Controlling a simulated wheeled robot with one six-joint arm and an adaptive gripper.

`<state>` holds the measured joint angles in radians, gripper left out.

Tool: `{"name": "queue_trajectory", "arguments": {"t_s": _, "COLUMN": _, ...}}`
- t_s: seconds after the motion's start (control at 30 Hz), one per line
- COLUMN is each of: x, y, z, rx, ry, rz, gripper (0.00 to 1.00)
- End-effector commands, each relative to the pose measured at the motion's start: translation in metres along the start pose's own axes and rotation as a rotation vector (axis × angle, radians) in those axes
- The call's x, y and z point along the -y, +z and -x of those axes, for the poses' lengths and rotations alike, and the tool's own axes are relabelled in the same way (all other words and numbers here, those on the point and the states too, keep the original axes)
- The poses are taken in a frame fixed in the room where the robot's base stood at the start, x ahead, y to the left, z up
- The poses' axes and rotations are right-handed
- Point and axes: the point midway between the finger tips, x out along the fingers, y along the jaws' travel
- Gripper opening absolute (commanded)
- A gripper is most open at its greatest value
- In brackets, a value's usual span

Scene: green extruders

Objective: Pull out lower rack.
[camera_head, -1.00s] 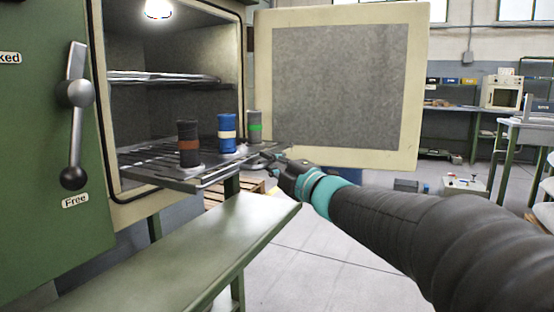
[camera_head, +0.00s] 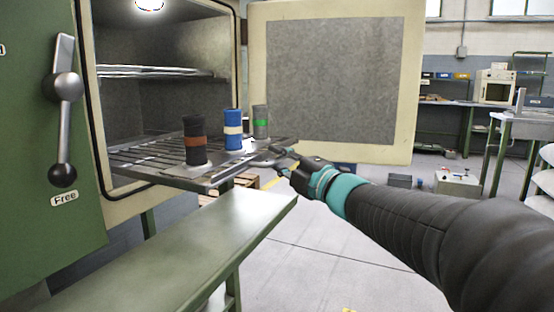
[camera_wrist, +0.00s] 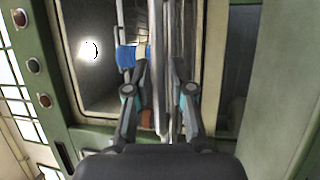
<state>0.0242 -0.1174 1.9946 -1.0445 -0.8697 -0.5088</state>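The lower rack (camera_head: 150,165) is a metal wire shelf sticking well out of the green oven's chamber (camera_head: 160,110). On it stand a black cylinder with a brown band (camera_head: 195,140), a blue one with a cream band (camera_head: 233,130) and a grey one with a green band (camera_head: 260,121), all upright. My gripper (camera_head: 272,157) is at the rack's outer right edge. In the wrist view its fingers (camera_wrist: 160,72) lie on both sides of the rack's edge bars, closed on them. The exact contact is small and partly hidden.
The upper rack (camera_head: 150,71) is inside the chamber. The cream oven door (camera_head: 330,85) stands open behind my gripper. A green bench (camera_head: 200,235) stands below the rack. The floor (camera_head: 310,260) right of the bench is clear.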

Motion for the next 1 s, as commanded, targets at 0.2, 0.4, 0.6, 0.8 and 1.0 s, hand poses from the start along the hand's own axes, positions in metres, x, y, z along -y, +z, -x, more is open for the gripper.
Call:
{"name": "queue_trajectory", "arguments": {"t_s": 0.2, "x": -0.001, "y": 0.001, "z": 0.006, "rx": 0.002, "ry": 0.001, "rz": 0.000, "gripper": 0.23}}
{"name": "queue_trajectory", "arguments": {"t_s": 0.4, "x": -0.001, "y": 0.001, "z": 0.036, "rx": 0.004, "ry": 0.002, "rz": 0.002, "gripper": 0.23}}
{"name": "queue_trajectory", "arguments": {"t_s": 0.6, "x": -0.001, "y": 0.001, "z": 0.077, "rx": 0.005, "ry": 0.001, "rz": 0.002, "gripper": 0.23}}
{"name": "queue_trajectory", "arguments": {"t_s": 0.8, "x": -0.001, "y": 0.001, "z": 0.106, "rx": 0.002, "ry": 0.001, "rz": 0.002, "gripper": 0.23}}
{"name": "queue_trajectory", "arguments": {"t_s": 1.0, "x": 0.000, "y": 0.000, "z": 0.118, "rx": 0.000, "ry": 0.000, "rz": 0.000, "gripper": 0.23}}
